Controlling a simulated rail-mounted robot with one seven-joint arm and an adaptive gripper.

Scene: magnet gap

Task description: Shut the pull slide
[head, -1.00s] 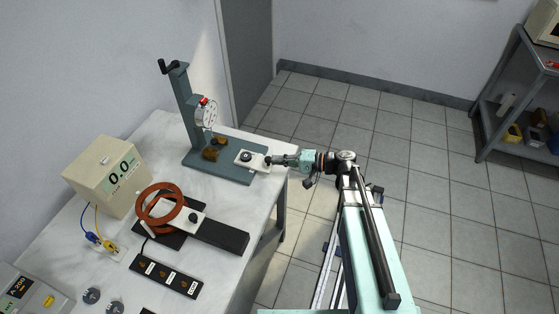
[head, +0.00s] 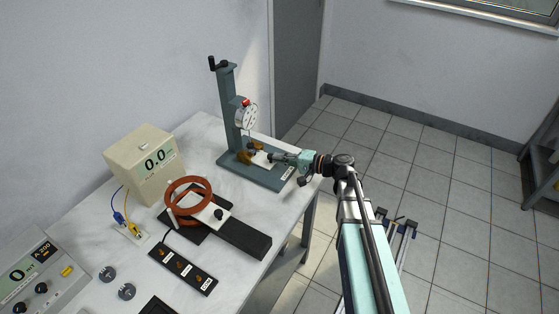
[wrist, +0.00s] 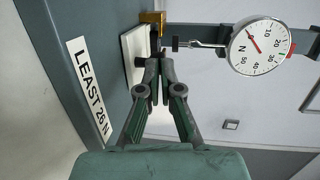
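The pull slide is a white plate (head: 261,159) on the grey base of the gauge stand, close to the brass block (head: 245,156) below the dial gauge. In the wrist view the white plate (wrist: 136,55) lies just left of my fingertips, with a dark knob on it and the brass block (wrist: 153,20) at its far end. My gripper (head: 272,157) is at the slide's outer end and covers part of it. In the wrist view my gripper (wrist: 160,63) has its fingers together, with nothing clearly seen between them. Whether the tips touch the slide is hard to tell.
The dial gauge (wrist: 260,45) hangs close to the right of my fingertips. A grey base (wrist: 72,70) carries a "LEAST 26 N" label. A copper ring coil (head: 188,184), a meter box (head: 144,165) and a switch strip (head: 183,269) stand on the bench to the left.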

